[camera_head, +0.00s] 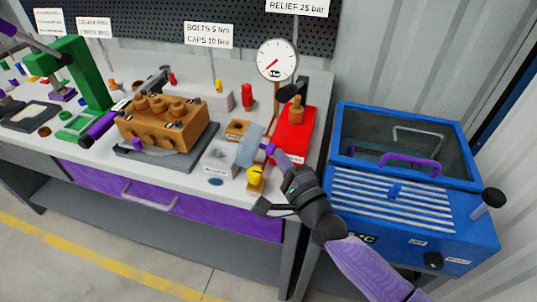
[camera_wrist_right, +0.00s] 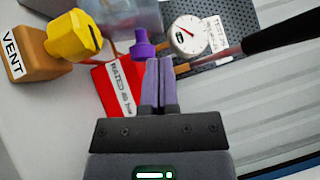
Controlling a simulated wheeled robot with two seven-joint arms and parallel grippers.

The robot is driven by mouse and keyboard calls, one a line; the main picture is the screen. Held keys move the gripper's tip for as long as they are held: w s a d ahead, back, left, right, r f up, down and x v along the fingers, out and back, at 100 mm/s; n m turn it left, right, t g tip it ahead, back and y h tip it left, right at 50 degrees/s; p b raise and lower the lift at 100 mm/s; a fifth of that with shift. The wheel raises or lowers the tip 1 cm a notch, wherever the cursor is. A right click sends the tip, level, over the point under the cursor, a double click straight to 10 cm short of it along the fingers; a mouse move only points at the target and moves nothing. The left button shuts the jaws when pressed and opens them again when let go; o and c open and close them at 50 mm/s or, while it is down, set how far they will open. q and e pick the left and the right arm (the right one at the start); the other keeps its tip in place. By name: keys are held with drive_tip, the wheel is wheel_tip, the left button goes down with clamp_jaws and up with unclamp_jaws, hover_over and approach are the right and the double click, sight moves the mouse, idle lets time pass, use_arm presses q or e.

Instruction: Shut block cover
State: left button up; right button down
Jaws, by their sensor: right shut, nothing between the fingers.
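The block cover (camera_head: 250,147) is a clear, bluish panel raised on edge at the right side of a small pale block (camera_head: 219,158), so it stands open. A purple knob (camera_head: 269,149) sits on its right face. In the right wrist view the clear cover (camera_wrist_right: 125,15) is at the top, and its purple knob (camera_wrist_right: 143,46) is just left of my fingertips. My right gripper (camera_head: 276,163) is shut and empty, close beside the knob; I cannot tell whether they touch. My left gripper is not in view.
A yellow-capped vent block (camera_head: 255,178) stands near the bench's front edge. A red relief stand (camera_head: 294,135) with a gauge (camera_head: 277,60) is behind my gripper. A brown pump block (camera_head: 163,122) is left, and a blue tank (camera_head: 405,185) is right.

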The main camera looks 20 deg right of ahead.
sight(257, 148)
drive_tip(key=shift+w+a+r, duration=0.2)
drive_tip(key=shift+w+a, duration=0.15)
drive_tip(key=shift+a, duration=0.25)
drive_tip(key=shift+w+a+r, duration=0.2)
drive_tip(key=shift+w+a, duration=0.15)
drive_tip(key=shift+a, duration=0.2)
